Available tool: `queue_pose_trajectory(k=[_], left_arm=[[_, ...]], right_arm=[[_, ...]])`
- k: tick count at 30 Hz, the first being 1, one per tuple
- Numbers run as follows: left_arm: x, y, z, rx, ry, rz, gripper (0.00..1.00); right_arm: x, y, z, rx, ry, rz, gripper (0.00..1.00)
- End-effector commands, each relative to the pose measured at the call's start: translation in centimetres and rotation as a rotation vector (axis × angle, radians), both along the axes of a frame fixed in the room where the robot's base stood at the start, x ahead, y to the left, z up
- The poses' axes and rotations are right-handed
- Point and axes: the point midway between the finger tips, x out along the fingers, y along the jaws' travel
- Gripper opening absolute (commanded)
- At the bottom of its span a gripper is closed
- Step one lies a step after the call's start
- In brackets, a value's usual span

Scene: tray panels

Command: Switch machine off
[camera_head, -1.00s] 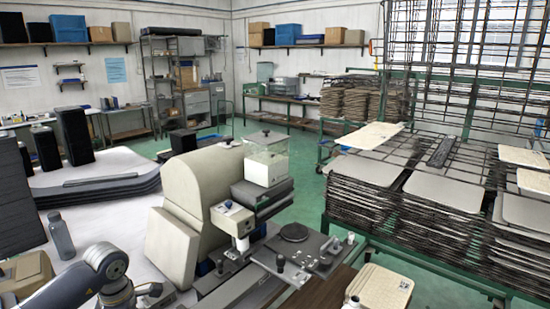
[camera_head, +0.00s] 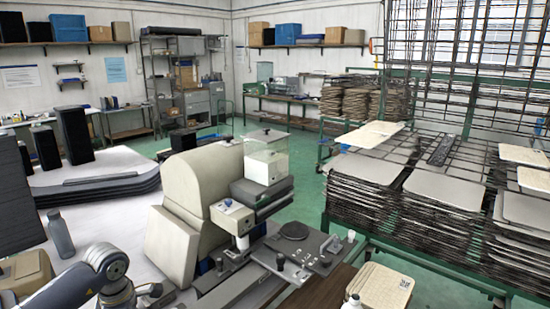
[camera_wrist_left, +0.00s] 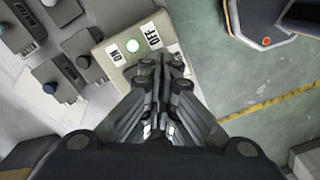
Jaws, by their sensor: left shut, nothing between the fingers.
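The machine (camera_head: 195,200) is a beige rounded unit with a clear box on top and a metal plate in front. My right gripper is not in view.
Dark small boxes (camera_wrist_left: 78,45) sit left of the switch box. Green floor (camera_wrist_left: 240,75) with a yellow line lies to its right. In the head view a rack of stacked trays (camera_head: 385,205) stands right of the machine. A grey bottle (camera_head: 60,235) stands on the white table.

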Motion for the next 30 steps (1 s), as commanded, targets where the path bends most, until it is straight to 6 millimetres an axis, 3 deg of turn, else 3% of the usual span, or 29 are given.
queue_pose_trajectory(k=[30], left_arm=[[0.0, 0.0, -1.3, 0.001, 0.000, 0.001, 0.00]], right_arm=[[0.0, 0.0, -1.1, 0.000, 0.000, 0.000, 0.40]])
